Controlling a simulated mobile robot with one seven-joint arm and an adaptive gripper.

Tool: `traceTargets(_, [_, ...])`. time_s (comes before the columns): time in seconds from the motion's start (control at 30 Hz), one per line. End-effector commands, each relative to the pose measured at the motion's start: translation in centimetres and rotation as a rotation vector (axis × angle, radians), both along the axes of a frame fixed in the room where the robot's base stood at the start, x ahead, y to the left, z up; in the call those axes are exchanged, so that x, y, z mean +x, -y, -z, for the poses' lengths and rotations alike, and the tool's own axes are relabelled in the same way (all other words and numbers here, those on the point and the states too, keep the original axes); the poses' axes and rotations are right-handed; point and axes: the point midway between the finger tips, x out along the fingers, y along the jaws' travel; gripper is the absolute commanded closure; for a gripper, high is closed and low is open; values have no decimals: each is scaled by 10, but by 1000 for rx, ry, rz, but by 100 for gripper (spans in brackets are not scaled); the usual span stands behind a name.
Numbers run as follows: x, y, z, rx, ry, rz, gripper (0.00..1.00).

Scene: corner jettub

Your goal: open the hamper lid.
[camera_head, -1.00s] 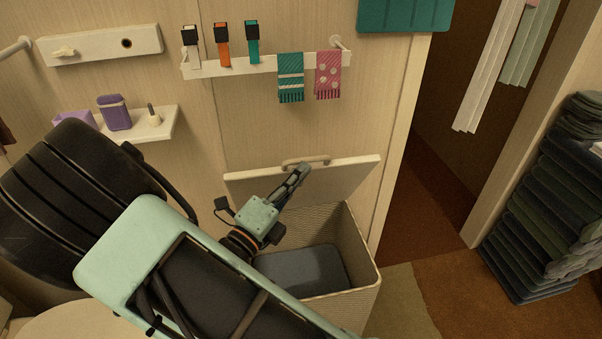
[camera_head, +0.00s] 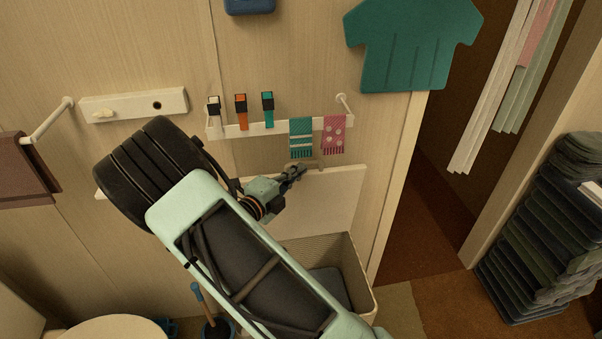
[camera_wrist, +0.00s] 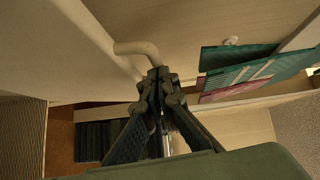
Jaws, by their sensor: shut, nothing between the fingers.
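The hamper (camera_head: 359,262) is a woven beige box with a dark item (camera_head: 328,287) inside. Its cream lid (camera_head: 335,205) stands raised, close to upright at the back of the hamper, leaving the top open. The lid's bar handle (camera_head: 318,163) is at its upper edge. My gripper (camera_head: 299,169) is at that upper edge, beside the handle, with its fingers together. In the wrist view the closed fingertips (camera_wrist: 160,76) are next to the curved handle (camera_wrist: 140,48); I cannot tell whether they touch. My arm hides the left part of the hamper and lid.
A wall rack (camera_head: 285,127) with watches and small scarves is just above the lid. A teal shirt-shaped mat (camera_head: 410,45) hangs higher. A stack of dark folded cloth (camera_head: 540,235) is at right, beyond the doorway. A round stool (camera_head: 115,328) is at lower left.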

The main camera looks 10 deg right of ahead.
Motion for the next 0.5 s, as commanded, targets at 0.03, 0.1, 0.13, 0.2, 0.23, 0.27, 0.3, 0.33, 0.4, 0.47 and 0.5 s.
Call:
traceTargets(0.03, [7,0,-7,1,-14,0,100])
traceTargets(0.1, [15,0,-8,1,-35,0,100])
traceTargets(0.13, [18,0,-8,1,-44,1,100])
traceTargets(0.2, [25,0,-8,2,-62,0,100])
traceTargets(0.23, [27,0,-8,2,-68,0,100])
traceTargets(0.27, [29,0,-8,1,-74,1,100])
traceTargets(0.3, [32,0,-8,2,-81,1,100])
traceTargets(0.33, [34,1,-8,2,-87,1,100])
traceTargets(0.4, [38,0,-8,2,-96,0,100])
traceTargets(0.47, [39,0,-8,2,-102,0,100])
traceTargets(0.5, [40,0,-7,1,-105,0,100])
